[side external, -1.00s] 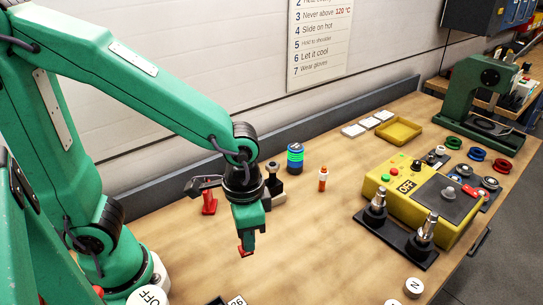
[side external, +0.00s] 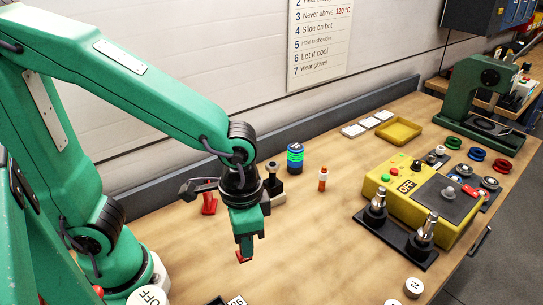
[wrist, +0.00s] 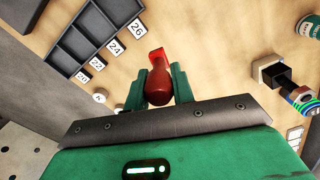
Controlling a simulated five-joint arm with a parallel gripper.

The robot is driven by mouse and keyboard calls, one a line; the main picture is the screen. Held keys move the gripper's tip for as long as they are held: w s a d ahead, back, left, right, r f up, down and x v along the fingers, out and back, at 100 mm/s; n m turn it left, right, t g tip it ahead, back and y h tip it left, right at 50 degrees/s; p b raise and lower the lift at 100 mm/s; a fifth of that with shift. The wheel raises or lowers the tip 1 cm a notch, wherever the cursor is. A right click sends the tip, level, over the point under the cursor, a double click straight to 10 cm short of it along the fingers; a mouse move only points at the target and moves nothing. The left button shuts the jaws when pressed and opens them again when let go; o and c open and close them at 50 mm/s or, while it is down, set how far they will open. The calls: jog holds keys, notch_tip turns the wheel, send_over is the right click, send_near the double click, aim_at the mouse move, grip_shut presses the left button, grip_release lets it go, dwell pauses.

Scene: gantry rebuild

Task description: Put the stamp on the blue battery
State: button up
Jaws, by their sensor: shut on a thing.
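My gripper (side external: 245,250) is shut on a red stamp, and only a small red end (side external: 244,259) shows below the fingers in the side view. In the wrist view the stamp's round handle (wrist: 158,85) sits between the two green fingers, with a flat red end beyond it. The stamp appears to be held above the bench. A cylinder with blue and green bands and a dark top (side external: 295,158), which looks like the blue battery, stands upright near the back wall. My gripper is apart from it, nearer the front left.
A black holder (side external: 277,192), a red stand (side external: 209,204) and an orange-and-white bottle (side external: 322,180) stand near the cylinder. A yellow control box (side external: 420,200) is at right. A compartment tray (wrist: 85,45) with numbered labels shows in the wrist view. The middle bench is clear.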

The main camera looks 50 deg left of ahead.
jog(key=w+a+r+n, duration=0.1)
jog(key=w+r, duration=0.2)
jog(key=w, duration=0.6)
jog(key=w+a+r+n, duration=0.1)
jog(key=w+r, duration=0.2)
jog(key=w, duration=0.6)
jog(key=w+a+r, duration=0.3)
jog(key=w+a, duration=0.9)
jog(key=w, duration=0.1)
jog(key=shift+w+r+n, duration=0.35)
jog(key=shift+r+n, duration=0.05)
send_over(297, 146)
notch_tip(297, 146, down, 7)
jog(key=shift+f, duration=0.1)
jog(key=shift+f, duration=1.95)
